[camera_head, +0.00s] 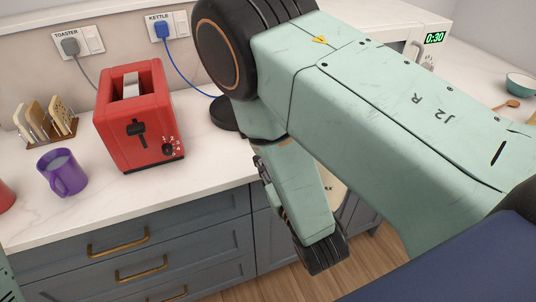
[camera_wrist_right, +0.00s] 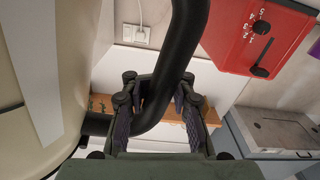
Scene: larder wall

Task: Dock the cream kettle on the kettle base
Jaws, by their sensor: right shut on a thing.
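The cream kettle (camera_wrist_right: 45,60) fills the left of the right wrist view, with its black handle (camera_wrist_right: 180,70) running between my right gripper's fingers (camera_wrist_right: 158,105). My right gripper is shut on that handle. In the head view my right arm hides most of the kettle; a cream patch (camera_head: 340,200) shows beside the forearm, in front of the counter. The kettle base (camera_head: 226,113) is a dark round disc on the counter, partly hidden behind my arm, with a blue cord to the wall. The kettle is apart from it. My left gripper is not in view.
The red toaster (camera_head: 137,115) stands left of the base. A purple mug (camera_head: 62,173) and a toast rack (camera_head: 46,125) stand further left. The white counter front is clear between toaster and arm. Grey drawers (camera_head: 130,250) lie below. A microwave (camera_head: 434,52) stands at back right.

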